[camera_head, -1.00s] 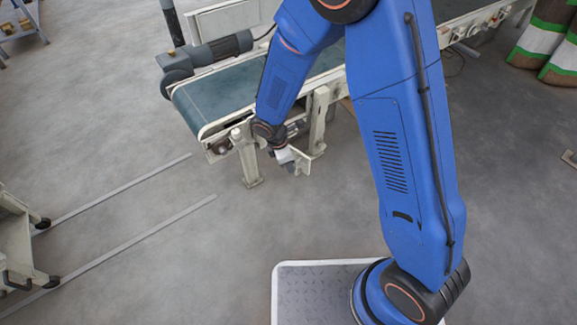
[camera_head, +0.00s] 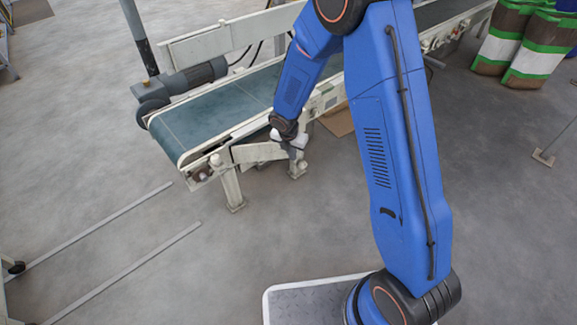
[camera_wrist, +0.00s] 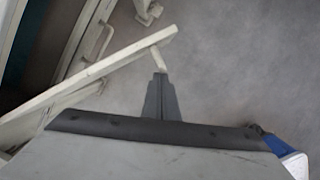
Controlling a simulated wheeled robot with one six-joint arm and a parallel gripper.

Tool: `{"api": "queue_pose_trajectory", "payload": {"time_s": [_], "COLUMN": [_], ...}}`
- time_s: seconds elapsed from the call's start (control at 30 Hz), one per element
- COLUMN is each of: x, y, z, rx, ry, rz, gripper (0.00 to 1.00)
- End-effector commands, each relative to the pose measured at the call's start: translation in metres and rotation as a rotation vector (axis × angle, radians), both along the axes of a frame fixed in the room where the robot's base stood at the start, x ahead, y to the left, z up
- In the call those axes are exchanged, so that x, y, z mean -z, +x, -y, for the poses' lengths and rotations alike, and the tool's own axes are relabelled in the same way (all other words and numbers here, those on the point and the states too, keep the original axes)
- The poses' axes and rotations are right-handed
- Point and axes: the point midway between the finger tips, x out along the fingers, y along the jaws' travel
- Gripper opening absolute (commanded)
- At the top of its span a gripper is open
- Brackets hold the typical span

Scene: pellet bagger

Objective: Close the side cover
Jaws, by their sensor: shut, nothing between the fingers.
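The side cover (camera_head: 258,152) is a pale flat panel on the near side of the conveyor. It stands open, angled out from the conveyor frame. In the wrist view the cover (camera_wrist: 95,75) runs from lower left to upper right, with a short pale peg-like handle (camera_wrist: 158,60) near its outer end. My gripper (camera_wrist: 160,78) is shut and empty, its tips at the lower end of this handle. They look close to touching, but contact is unclear. In the head view my gripper (camera_head: 297,152) is at the cover's outer end, partly hidden by my wrist.
The conveyor (camera_head: 215,115) with its green belt stands behind the cover, its legs close by. A grey motor (camera_head: 195,78) sits at its far side. Striped sacks (camera_head: 530,45) stand at the upper right. Floor rails (camera_head: 130,250) lie at the left. The floor in front is clear.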

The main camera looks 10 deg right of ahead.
Motion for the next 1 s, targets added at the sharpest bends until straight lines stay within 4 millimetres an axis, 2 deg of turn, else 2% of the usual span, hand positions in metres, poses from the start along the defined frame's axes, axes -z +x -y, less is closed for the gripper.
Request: {"api": "queue_pose_trajectory", "payload": {"time_s": [0.03, 0.3, 0.7, 1.0], "x": [0.000, 0.000, 0.000, 0.000], "y": [0.010, 0.054, 0.115, 0.140], "z": [0.002, 0.005, -0.005, -0.013], "rx": [-0.030, -0.200, -0.196, -0.196], "ry": [0.001, 0.001, 0.001, 0.001], "rz": [0.001, 0.002, 0.000, 0.000], "gripper": [0.00, 0.00, 0.00, 0.00]}}
